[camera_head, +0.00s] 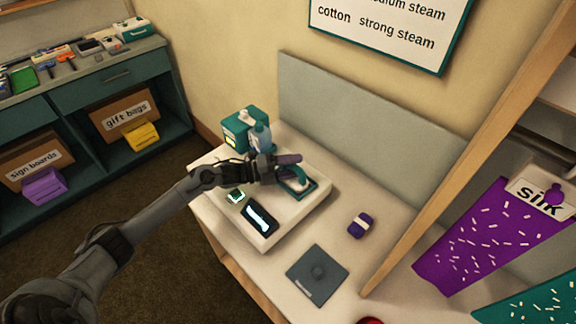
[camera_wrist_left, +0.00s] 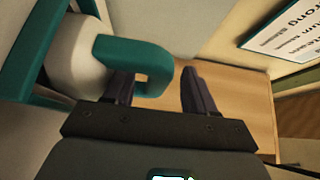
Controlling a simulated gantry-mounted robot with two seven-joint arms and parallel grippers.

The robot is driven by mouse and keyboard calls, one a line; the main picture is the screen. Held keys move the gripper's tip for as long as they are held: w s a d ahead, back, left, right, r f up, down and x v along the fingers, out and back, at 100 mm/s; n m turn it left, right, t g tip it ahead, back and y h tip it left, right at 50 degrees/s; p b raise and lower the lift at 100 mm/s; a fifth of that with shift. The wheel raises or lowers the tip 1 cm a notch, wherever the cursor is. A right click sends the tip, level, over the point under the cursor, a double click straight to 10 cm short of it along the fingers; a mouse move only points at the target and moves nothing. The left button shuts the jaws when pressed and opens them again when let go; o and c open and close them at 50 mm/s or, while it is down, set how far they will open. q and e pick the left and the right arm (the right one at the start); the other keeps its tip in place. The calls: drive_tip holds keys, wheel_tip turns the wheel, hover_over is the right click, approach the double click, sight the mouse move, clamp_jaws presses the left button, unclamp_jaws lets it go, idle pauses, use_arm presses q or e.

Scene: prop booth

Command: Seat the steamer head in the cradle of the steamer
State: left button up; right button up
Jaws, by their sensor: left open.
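The steamer (camera_head: 285,222) is a broad pale unit on the counter with a dark display. Its cradle is a teal-rimmed frame (camera_head: 311,191) at its right end; teal edges also show in the wrist view (camera_wrist_left: 42,50). The steamer head, white with a teal loop handle (camera_head: 301,176), is at the cradle, its white body (camera_wrist_left: 75,60) inside the teal edges. I cannot tell whether it sits fully down. My left gripper (camera_head: 290,165) is open at the handle. In the wrist view the handle's outer bar (camera_wrist_left: 160,70) lies between the spread fingers (camera_wrist_left: 160,88). My right gripper is out of view.
A teal box (camera_head: 238,134) and a bottle (camera_head: 262,138) stand behind the steamer. A purple block (camera_head: 360,225) and a grey plate (camera_head: 318,270) lie to its right, with clear counter between. A wooden post (camera_head: 470,130) and purple silk banner (camera_head: 480,240) stand at right.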

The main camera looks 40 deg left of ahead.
use_arm(q)
drive_tip(key=p+v, duration=0.1)
drive_tip(key=v, duration=0.9)
drive_tip(key=shift+s+a+r, duration=0.1)
drive_tip(key=shift+s+a, duration=0.15)
drive_tip(key=shift+a, duration=0.05)
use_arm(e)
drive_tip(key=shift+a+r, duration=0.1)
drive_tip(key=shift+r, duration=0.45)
use_arm(q)
drive_tip(key=shift+s+r, duration=0.1)
drive_tip(key=shift+s, duration=0.05)
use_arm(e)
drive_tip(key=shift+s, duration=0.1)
